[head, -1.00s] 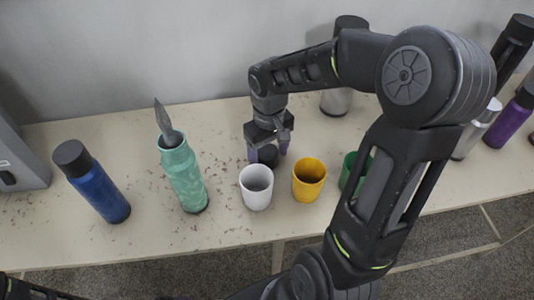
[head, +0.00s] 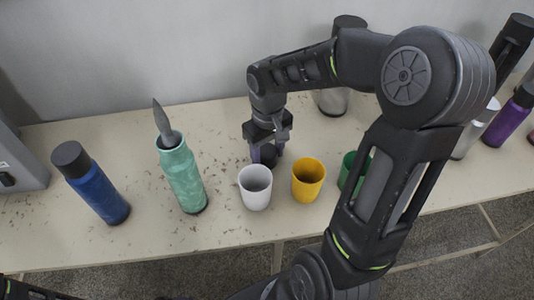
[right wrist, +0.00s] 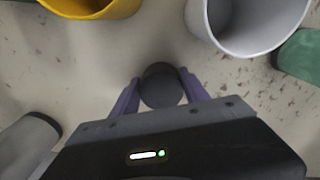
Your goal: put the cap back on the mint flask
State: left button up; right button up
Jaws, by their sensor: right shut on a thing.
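The mint flask (head: 183,178) stands upright on the table without a cap, and a grey pointed tool (head: 165,122) sticks up out of its mouth. My right gripper (head: 265,155) is low over the table, behind the white cup and right of the flask. It is shut on a dark round cap (right wrist: 162,86), which shows between its purple fingers in the right wrist view. In the head view the cap is mostly hidden by the fingers. In the right wrist view an edge of the mint flask (right wrist: 300,54) shows at the right. My left gripper is not in view.
A white cup (head: 256,190), a yellow cup (head: 308,181) and a green cup (head: 349,175) stand in front of and right of my gripper. A blue flask (head: 95,188) stands left. A steel flask (head: 333,101) stands behind my arm; a purple flask (head: 507,122) is far right.

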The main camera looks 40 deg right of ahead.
aim_at(268, 153)
notch_tip(268, 153, up, 10)
jog(key=shift+f+b, duration=0.1)
jog(key=shift+b, duration=0.4)
dwell(0.5)
